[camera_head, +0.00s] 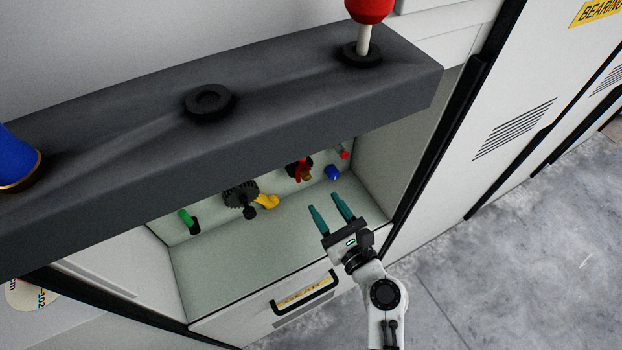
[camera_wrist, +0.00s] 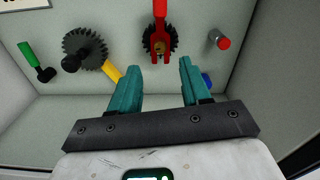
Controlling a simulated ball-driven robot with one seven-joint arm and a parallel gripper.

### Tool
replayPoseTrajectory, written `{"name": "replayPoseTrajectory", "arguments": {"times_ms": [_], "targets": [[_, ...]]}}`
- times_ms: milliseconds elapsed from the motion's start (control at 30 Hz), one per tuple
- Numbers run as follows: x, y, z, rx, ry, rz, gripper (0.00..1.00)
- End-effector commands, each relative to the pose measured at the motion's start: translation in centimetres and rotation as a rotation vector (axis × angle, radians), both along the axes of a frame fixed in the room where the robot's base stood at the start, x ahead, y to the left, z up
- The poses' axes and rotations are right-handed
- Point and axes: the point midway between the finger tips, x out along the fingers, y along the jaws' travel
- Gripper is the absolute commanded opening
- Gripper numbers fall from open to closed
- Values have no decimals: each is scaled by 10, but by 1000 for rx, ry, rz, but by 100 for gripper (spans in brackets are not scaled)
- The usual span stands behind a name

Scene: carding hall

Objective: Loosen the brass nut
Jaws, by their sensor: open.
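A small brass nut (camera_wrist: 157,44) shows in the wrist view at the hub of a dark toothed wheel (camera_wrist: 174,41) on the compartment's back wall. A red fork-shaped tool (camera_wrist: 160,10) hangs down over it, its prongs on both sides of the nut and partly hiding it. In the head view the red tool (camera_head: 300,168) and the nut are small and blurred together. My gripper (camera_head: 324,202) is open and empty, with teal fingers pointing at the back wall. In the wrist view its fingertips (camera_wrist: 159,67) sit just below the tool's prongs, apart from them.
The back wall also bears a green handle (camera_wrist: 27,53), a larger dark gear (camera_wrist: 84,49), a yellow part (camera_wrist: 112,72), a blue knob (camera_head: 333,172) and a red-tipped peg (camera_wrist: 221,42). A thick grey ledge (camera_head: 230,140) overhangs the compartment. The compartment floor (camera_head: 250,260) is clear.

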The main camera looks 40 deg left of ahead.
Motion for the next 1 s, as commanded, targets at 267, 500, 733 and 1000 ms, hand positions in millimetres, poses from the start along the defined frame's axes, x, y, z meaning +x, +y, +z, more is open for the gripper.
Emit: {"name": "replayPoseTrajectory", "arguments": {"times_ms": [267,500,733,1000], "targets": [[20,48,0,-1,-3,2,47],[29,70,0,-1,-3,1,47],[30,73,0,-2,-2,1,47],[30,73,0,-2,-2,0,34]]}}
